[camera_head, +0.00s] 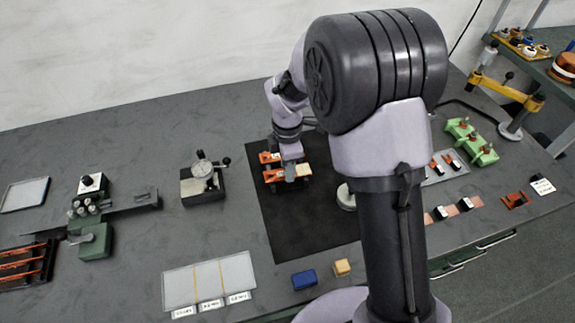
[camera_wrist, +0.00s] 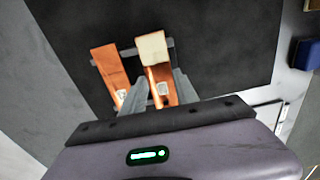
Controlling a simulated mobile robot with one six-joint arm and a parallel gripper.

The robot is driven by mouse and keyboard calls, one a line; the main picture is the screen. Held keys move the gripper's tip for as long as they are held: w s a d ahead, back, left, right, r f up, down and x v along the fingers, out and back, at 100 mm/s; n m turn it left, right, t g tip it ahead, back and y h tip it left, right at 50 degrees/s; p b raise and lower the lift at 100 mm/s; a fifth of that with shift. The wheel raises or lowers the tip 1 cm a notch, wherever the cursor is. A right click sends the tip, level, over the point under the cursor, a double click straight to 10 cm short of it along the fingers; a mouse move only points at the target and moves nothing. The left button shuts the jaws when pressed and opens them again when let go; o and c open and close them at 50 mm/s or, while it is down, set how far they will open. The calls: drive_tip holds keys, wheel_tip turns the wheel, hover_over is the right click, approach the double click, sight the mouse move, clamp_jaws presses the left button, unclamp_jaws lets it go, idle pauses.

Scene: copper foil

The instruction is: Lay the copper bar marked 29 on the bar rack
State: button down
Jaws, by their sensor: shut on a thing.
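My gripper (camera_head: 290,172) is over the black mat (camera_head: 285,225), with its fingers (camera_wrist: 161,92) shut on the right of two copper bars in the wrist view. This held bar (camera_wrist: 158,77) has a cream block at its far end (camera_wrist: 153,48) and a small pale label whose number I cannot read. The other copper bar (camera_wrist: 109,68) lies beside it to the left, also labelled illegibly. Grey supports (camera_wrist: 128,53) show under or beside the bars. In the head view a dark rack (camera_head: 50,262) with several copper-coloured bars stands at the far left; whether it is the bar rack is unclear.
A dial gauge stand (camera_head: 203,183) is left of the mat. A green device (camera_head: 95,238) is farther left. A pale three-part tray (camera_head: 210,280), a blue block (camera_head: 304,280) and a tan block (camera_head: 342,267) are at the front. My arm hides part of the right side.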

drive_tip(key=shift+f, duration=0.3)
idle(0.5)
drive_tip(key=c, duration=1.3)
unclamp_jaws()
drive_tip(key=shift+o, duration=0.2)
drive_tip(key=shift+r, duration=0.1)
drive_tip(key=shift+r+p, duration=1.45)
drive_tip(key=shift+p, duration=0.1)
drive_tip(key=o, duration=0.6)
